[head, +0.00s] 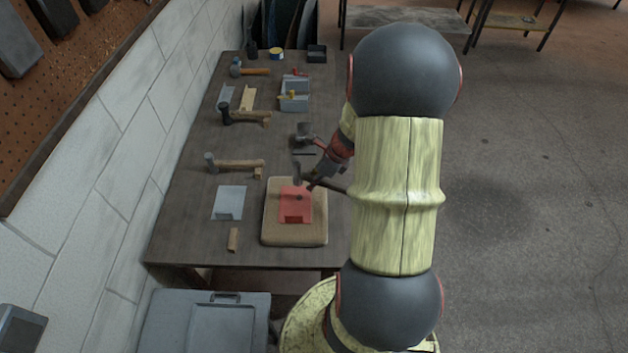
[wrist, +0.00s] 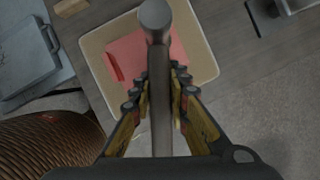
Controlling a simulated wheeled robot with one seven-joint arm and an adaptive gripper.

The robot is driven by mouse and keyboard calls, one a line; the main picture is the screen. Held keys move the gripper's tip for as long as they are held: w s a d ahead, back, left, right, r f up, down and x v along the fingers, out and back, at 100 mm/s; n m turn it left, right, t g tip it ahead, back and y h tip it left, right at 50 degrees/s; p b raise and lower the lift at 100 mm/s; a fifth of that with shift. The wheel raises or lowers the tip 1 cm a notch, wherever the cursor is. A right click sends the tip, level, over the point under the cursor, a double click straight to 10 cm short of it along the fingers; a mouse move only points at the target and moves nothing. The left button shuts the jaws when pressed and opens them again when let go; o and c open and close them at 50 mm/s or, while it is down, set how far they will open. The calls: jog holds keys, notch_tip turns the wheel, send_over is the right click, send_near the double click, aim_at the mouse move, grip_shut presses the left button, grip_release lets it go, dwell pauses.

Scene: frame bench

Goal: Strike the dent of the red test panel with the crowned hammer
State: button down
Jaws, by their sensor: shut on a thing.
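The red test panel (head: 296,208) lies on a tan pad (head: 271,226) near the bench's front edge. The panel also shows in the wrist view (wrist: 126,52), partly behind the hammer. My gripper (head: 313,183) is over the panel's upper right side, and its fingers (wrist: 160,96) are shut on a hammer's handle (wrist: 160,120). The hammer's grey head (wrist: 155,18) hangs over the panel and pad in the wrist view. Whether its face is crowned, and whether it touches the panel, I cannot tell. A small dark spot shows on the panel; I cannot tell if it is the dent.
Other hammers (head: 236,164) (head: 247,116) (head: 251,70) rest along the bench's left side. A grey sheet (head: 229,202) and a wooden block (head: 233,239) lie left of the pad. Grey trays (head: 294,102) stand farther back. The wall borders the bench on the left.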

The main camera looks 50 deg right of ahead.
jog(key=shift+f+b, duration=1.25)
jog(key=shift+f, duration=0.75)
notch_tip(320, 180, down, 5)
jog(key=b, duration=0.3)
jog(key=shift+r, duration=0.1)
notch_tip(320, 180, up, 8)
jog(key=p, duration=0.7)
jog(key=shift+r, duration=0.1)
jog(key=shift+f, duration=0.25)
jog(key=shift+f+b, duration=1)
jog(key=shift+f, duration=0.45)
